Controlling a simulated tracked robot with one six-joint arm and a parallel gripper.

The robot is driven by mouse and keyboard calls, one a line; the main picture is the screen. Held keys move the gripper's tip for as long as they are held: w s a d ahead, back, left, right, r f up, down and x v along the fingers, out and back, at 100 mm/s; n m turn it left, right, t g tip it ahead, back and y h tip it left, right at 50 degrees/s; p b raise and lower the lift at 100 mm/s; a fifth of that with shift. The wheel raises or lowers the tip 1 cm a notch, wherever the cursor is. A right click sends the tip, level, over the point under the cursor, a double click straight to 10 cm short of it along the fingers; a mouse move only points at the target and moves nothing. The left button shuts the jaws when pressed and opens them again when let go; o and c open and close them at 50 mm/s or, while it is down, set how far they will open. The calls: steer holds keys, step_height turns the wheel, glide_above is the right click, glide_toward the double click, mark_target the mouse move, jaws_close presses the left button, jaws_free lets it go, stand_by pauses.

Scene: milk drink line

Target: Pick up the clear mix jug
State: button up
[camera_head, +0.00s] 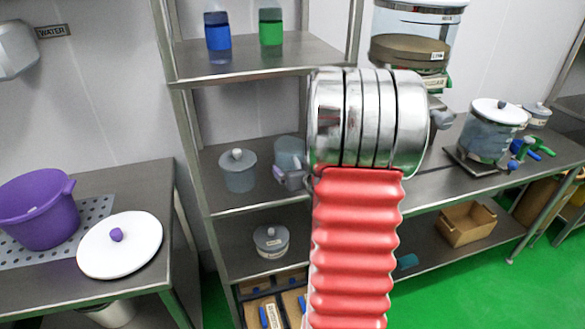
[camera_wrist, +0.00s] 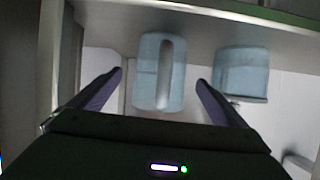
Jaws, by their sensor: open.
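The clear mix jug (camera_head: 289,152) is a bluish, see-through jug on the middle shelf of the metal rack. Part of it is hidden by my arm in the head view. In the wrist view the jug (camera_wrist: 147,72) is centred, with its upright handle facing the camera. My gripper (camera_wrist: 160,77) is open and empty, its two dark purple fingers to either side of the jug in the picture. I cannot tell how far the jug lies beyond the fingertips. In the head view my gripper (camera_head: 290,180) shows only partly, low in front of the jug.
A similar lidded container (camera_head: 238,171) stands close beside the jug; it also shows in the wrist view (camera_wrist: 242,72). A rack post (camera_head: 193,150) is at the left. A lidded pot (camera_head: 271,241) is on the shelf below. Blue (camera_head: 217,30) and green (camera_head: 270,27) bottles stand above.

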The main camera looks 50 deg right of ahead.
mark_target(291, 163)
steer(key=shift+w+d+f, duration=0.1)
steer(key=shift+w+d, duration=0.05)
steer(key=shift+w, duration=0.15)
steer(key=shift+w, duration=0.1)
steer(key=shift+x, duration=2.5)
steer(key=c, duration=1.6)
steer(key=shift+r, duration=0.3)
step_height(291, 163, up, 10)
steer(key=shift+f, duration=0.1)
